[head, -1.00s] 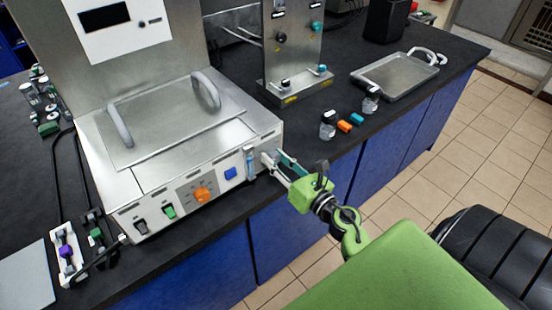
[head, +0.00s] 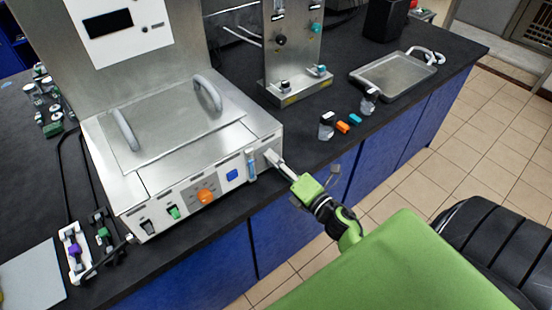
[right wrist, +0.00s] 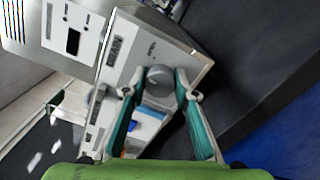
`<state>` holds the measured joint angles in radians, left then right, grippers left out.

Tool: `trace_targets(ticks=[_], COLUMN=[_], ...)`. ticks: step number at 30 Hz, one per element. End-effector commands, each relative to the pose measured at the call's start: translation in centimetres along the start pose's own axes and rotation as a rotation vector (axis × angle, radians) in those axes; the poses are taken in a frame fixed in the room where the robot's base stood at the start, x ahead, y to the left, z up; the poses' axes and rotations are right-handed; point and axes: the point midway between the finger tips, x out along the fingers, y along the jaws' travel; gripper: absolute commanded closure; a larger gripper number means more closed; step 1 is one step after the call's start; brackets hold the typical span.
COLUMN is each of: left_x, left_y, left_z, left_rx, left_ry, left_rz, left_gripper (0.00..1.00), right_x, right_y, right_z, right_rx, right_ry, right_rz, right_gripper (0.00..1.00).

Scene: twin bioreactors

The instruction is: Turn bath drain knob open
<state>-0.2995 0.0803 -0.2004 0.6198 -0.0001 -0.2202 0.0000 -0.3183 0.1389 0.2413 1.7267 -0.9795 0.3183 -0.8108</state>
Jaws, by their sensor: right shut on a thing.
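The bath (head: 150,185) is a steel and white box with a lid and two grey handles, standing on the black bench. Its drain knob (right wrist: 160,80) is round and grey, on the front panel beside the DRAIN label (right wrist: 114,48) in the right wrist view. My right gripper (right wrist: 160,92) is shut on the knob, one teal-padded finger on each side. In the head view the right gripper (head: 274,158) reaches the right end of the bath's front panel, and its fingers hide most of the knob. My left gripper is not in view.
The panel also carries an orange dial (head: 205,195), a blue button (head: 232,175) and a blue level tube (head: 251,164). Small bottles (head: 326,126) and a metal tray (head: 394,75) stand right of the bath. Floor is free in front of the bench.

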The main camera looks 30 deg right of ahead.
Motion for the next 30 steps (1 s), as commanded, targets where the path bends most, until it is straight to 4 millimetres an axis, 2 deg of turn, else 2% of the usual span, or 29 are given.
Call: trace_targets(ticks=[15,30], left_x=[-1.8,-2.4], left_y=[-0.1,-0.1], left_z=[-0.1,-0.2], left_rx=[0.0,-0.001], left_ry=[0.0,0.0], left_rz=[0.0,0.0], left_gripper=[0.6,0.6], right_x=[0.0,0.0], right_y=[0.1,-0.1], right_z=[0.1,0.1], right_rx=[0.441,0.613], right_ry=[-0.001,-0.001], right_rz=[-0.001,0.0], right_gripper=[0.95,0.95])
